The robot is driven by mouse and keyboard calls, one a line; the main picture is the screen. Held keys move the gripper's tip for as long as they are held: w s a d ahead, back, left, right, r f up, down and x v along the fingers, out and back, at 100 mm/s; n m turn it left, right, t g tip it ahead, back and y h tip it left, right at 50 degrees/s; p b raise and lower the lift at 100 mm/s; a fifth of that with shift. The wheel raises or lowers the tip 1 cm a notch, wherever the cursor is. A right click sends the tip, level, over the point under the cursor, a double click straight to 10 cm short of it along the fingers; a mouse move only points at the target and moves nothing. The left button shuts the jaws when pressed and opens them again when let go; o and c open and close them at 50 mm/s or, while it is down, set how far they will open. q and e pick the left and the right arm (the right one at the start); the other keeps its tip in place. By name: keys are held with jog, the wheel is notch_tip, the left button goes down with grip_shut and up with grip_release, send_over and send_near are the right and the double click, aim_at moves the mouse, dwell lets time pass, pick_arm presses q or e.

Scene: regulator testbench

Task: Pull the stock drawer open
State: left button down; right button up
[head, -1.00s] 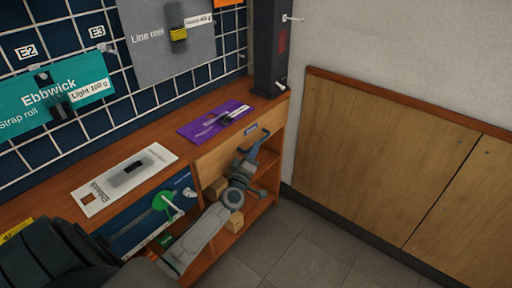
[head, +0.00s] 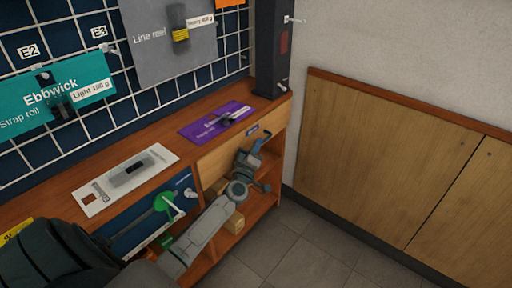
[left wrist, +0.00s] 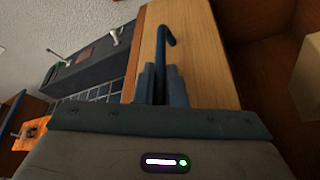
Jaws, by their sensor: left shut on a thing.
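The stock drawer (head: 219,161) is a light wood front under the bench top, with a small dark label. It looks flush with the bench. Its blue bar handle (left wrist: 164,42) rises from between my left gripper's fingers in the left wrist view. My left gripper (head: 258,147) is at the right part of the drawer front in the head view. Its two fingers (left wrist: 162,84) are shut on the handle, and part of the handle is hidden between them. My right gripper is not in view.
The wooden bench top (head: 160,184) carries a purple card (head: 217,121) and a white card (head: 105,191). Floor (head: 300,245) to the right is clear.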

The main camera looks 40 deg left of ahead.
pick_arm(q)
jog(key=s+d+p, duration=0.1)
jog(key=d+p, duration=0.2)
jog(key=d, duration=1.6)
jog(key=shift+s, duration=0.25)
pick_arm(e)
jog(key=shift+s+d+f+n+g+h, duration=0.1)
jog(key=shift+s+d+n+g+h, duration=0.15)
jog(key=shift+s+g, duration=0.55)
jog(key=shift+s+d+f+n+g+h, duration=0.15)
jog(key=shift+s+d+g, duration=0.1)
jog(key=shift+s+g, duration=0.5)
pick_arm(q)
jog(key=shift+f, duration=0.1)
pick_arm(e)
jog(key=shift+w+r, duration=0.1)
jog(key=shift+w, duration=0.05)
pick_arm(q)
jog(key=c, duration=1.5)
grip_release()
jog(key=b+v, duration=0.2)
jog(key=v, duration=0.9)
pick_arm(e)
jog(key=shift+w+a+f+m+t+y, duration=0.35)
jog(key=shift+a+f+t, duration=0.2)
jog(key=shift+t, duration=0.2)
pick_arm(q)
jog(key=shift+w, duration=0.1)
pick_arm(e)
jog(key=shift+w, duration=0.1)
